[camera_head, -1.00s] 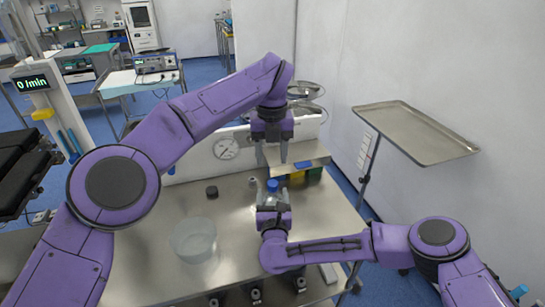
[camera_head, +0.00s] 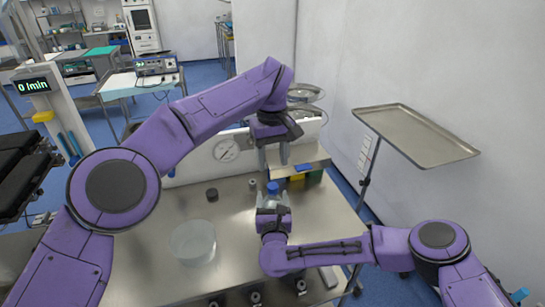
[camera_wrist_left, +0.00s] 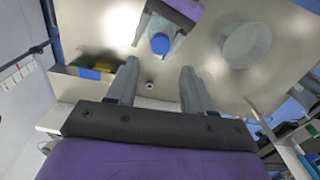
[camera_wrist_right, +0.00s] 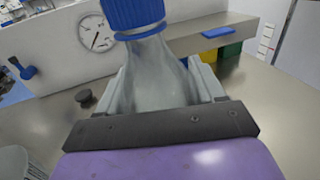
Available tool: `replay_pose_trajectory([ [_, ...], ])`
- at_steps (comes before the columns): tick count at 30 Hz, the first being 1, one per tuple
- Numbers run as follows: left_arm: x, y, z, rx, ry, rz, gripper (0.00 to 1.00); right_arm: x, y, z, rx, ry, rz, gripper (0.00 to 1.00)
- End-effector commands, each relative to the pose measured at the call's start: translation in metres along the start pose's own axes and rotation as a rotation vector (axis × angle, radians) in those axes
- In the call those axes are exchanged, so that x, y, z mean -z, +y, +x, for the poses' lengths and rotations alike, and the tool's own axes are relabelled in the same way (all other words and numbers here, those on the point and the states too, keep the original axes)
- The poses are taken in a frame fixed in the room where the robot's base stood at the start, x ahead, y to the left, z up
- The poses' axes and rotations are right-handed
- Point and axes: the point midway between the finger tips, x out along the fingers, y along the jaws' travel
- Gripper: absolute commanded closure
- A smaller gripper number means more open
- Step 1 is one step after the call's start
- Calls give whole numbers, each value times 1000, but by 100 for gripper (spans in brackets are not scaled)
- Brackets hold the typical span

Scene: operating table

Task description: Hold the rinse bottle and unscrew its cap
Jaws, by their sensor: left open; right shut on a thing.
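The rinse bottle (camera_wrist_right: 160,75) is a clear, tapered bottle with a ribbed blue cap (camera_wrist_right: 133,12). My right gripper (camera_head: 273,200) is shut on its body, and the bottle stands roughly upright between its fingers. The cap is on the bottle; in the head view it shows as a small blue spot (camera_head: 272,187). My left gripper (camera_head: 273,158) is open and empty, above the cap with its fingers pointing down. In the left wrist view the cap (camera_wrist_left: 160,43) lies just beyond the gap between the left fingertips, apart from them. The bottle's base is hidden.
On the steel table (camera_head: 235,215) stand a clear round bowl (camera_head: 193,242) and a small dark round piece (camera_head: 211,194). A shelf with a blue item (camera_wrist_right: 222,32) and a white panel with a gauge (camera_head: 226,150) stand behind. A steel tray (camera_head: 415,135) is at the right.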

Motion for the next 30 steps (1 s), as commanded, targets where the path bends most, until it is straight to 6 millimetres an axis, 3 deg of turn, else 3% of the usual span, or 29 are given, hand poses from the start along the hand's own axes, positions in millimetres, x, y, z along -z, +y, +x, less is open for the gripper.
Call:
replay_pose_trajectory([
  [5,0,0,12,3,-1,57,48,-1,0,0,0,-2,1,100],
  [15,0,0,70,1,-2,53,48,-1,0,0,0,-2,1,100],
  [26,0,0,80,0,1,51,48,-1,0,0,0,-2,1,100],
  [30,0,0,80,0,1,51,91,-1,0,0,0,-2,1,100],
])
